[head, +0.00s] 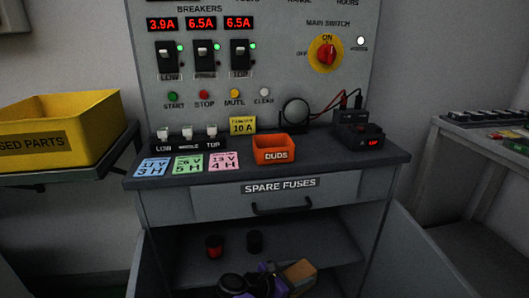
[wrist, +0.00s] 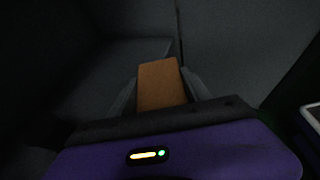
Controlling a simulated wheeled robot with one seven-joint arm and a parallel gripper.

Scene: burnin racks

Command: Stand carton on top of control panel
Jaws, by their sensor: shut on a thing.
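The carton (head: 300,272) is a small brown box low in the head view, in front of or inside the open cabinet. My gripper (head: 286,279) is shut on it. In the wrist view the carton (wrist: 160,82) sits between the two dark fingers of my gripper (wrist: 163,92) and sticks out past them. The control panel (head: 280,70) is a grey upright board with breakers, coloured buttons and a main switch, above a dark worktop. Its top edge is out of view.
The worktop (head: 330,160) holds an orange DUDS bin (head: 274,149), cards and a black meter (head: 358,134). Under the SPARE FUSES drawer (head: 240,207) are a red cup (head: 214,246) and a black cup (head: 254,241). An open door (head: 408,255) stands right; a yellow bin (head: 60,125) is left.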

